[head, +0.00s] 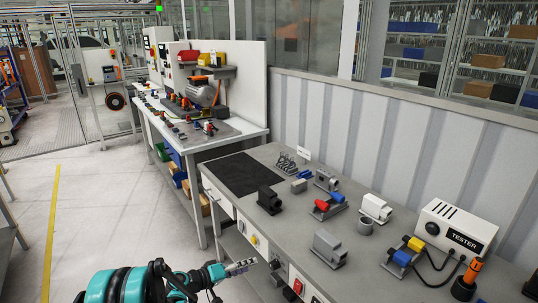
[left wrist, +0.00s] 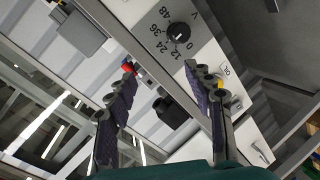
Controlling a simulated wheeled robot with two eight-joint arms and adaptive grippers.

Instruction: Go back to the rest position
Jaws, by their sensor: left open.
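My left arm, teal and black, comes in at the bottom of the head view. Its gripper (head: 240,266) is in front of the workbench's front panel, below the bench top. In the left wrist view the two dark fingers (left wrist: 160,72) are spread apart with nothing between them. Behind them is a light panel with a black voltage knob (left wrist: 178,33). My right gripper is not in view.
The grey workbench (head: 237,154) carries a dark mat (head: 243,174), several small parts and a white tester (head: 455,227). A second bench (head: 217,140) stands farther back with a motor (head: 201,92). Open floor (head: 115,210) lies to the left.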

